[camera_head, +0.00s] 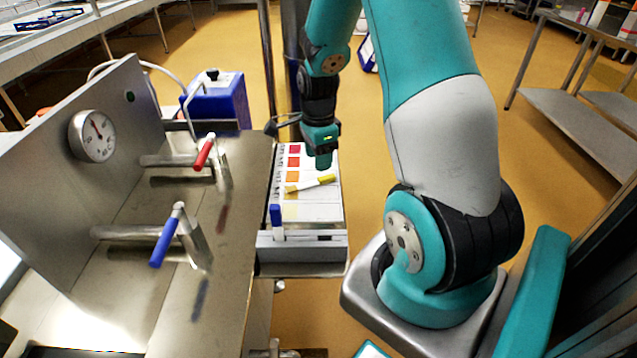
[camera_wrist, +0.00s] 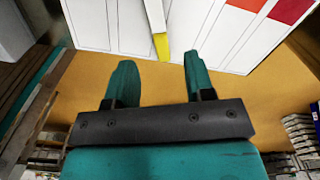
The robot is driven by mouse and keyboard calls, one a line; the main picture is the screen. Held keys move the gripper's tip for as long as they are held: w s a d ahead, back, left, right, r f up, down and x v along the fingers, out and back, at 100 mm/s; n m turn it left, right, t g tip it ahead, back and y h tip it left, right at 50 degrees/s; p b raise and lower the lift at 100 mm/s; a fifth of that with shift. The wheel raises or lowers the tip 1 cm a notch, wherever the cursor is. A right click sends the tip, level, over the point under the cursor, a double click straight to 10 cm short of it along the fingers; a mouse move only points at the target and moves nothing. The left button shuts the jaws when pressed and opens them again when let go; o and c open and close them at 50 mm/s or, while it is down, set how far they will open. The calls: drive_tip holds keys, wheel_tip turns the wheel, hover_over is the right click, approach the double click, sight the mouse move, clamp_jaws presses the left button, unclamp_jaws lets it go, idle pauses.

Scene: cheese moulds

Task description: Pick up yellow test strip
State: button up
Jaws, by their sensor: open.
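The yellow test strip (camera_head: 310,184) lies slanted across a white colour chart (camera_head: 318,208), its bright yellow end toward the right. In the wrist view the strip (camera_wrist: 154,16) has a pale body and a yellow tip (camera_wrist: 161,46) that points toward my gripper. My gripper (camera_wrist: 157,58) is open and empty, its two teal fingers apart with the strip's tip ahead of the gap between them. In the head view my gripper (camera_head: 322,161) hangs over the chart just behind the strip; its fingers are hard to make out there.
A blue-topped stick (camera_head: 277,222) stands upright by a grey block (camera_head: 325,250) in front of the chart. On the left, a steel bench carries red (camera_head: 203,153) and blue (camera_head: 168,238) lever handles and a gauge (camera_head: 93,136). A blue box (camera_head: 222,104) stands behind.

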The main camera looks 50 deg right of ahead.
sight(319, 179)
drive_tip(key=shift+f, duration=3.15)
clamp_jaws()
